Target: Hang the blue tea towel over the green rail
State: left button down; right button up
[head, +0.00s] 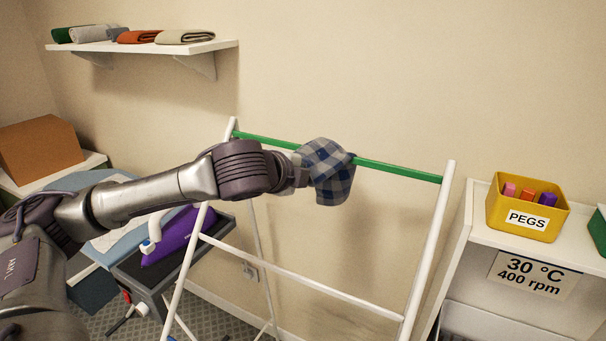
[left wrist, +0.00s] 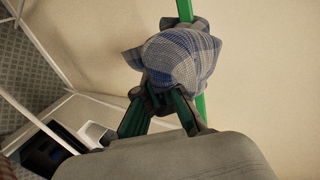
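The blue tea towel (head: 330,172) is a bunched blue-and-white checked cloth. It covers part of the green rail (head: 398,171), the top bar of a white rack, and hangs a little below it. In the left wrist view the towel (left wrist: 178,62) lies across the rail (left wrist: 201,106). My left gripper (head: 303,168) is at the towel's left side, with the cloth bunched around its fingers. In the left wrist view this gripper (left wrist: 168,92) appears shut on the towel; its fingertips are hidden by cloth. Whether the towel's weight rests on the rail cannot be told. My right gripper is not in view.
The white rack (head: 428,255) has a lower crossbar. A yellow peg box (head: 527,215) stands on a white cabinet at right. A wall shelf (head: 140,46) holds folded cloths. The rail's right part is bare.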

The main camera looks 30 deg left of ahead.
pick_arm(q)
jog(key=shift+w+f+b, duration=0.2)
jog(key=shift+f+b, duration=0.15)
jog(key=shift+f, duration=0.45)
jog(key=c, duration=0.7)
grip_release()
jog(key=s+b, duration=0.9)
jog(key=s, duration=0.3)
jog(key=shift+d+b, duration=0.3)
jog(key=shift+d, duration=0.05)
